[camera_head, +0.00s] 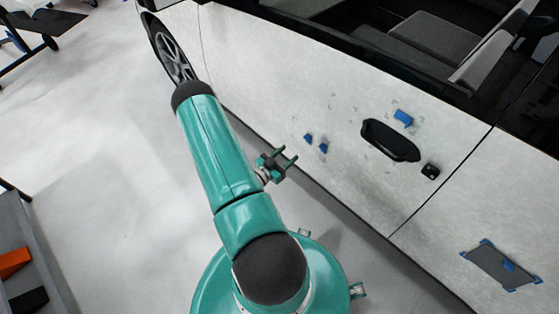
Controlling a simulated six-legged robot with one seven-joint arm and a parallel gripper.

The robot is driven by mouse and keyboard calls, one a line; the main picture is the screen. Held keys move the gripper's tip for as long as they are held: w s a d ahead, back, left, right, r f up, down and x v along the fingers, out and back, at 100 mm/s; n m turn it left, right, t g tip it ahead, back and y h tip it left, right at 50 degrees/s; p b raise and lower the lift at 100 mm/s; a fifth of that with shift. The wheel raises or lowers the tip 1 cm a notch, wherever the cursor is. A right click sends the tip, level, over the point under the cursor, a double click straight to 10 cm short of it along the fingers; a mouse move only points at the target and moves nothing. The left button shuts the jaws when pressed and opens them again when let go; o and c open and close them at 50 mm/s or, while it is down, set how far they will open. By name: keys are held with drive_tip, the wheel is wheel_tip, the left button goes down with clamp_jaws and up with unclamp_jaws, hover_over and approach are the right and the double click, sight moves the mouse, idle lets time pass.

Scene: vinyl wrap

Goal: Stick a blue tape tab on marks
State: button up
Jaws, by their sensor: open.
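Several blue tape tabs show on the white car door in the head view. One larger blue tab (403,118) sits just above the black door handle recess (390,140). Two small blue tabs (315,143) sit to the left of the handle. Faint grey marks (354,107) are spread on the door around the handle. My gripper (288,158) is open and looks empty. It is beside my teal arm, to the left of the two small tabs. Whether it is close to the door surface I cannot tell.
A dark grey patch (497,268) with blue tape at its corners is on the panel at lower right. A small black lock piece (430,171) is right of the handle. A grey tray (32,250) holding orange and black items stands at left. The pale floor (110,130) between is clear.

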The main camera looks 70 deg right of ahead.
drive_tip(key=x, duration=1)
clamp_jaws()
drive_tip(key=shift+v, duration=0.75)
idle(0.5)
drive_tip(key=v, duration=0.7)
idle(1.0)
drive_tip(key=shift+s+r, duration=0.1)
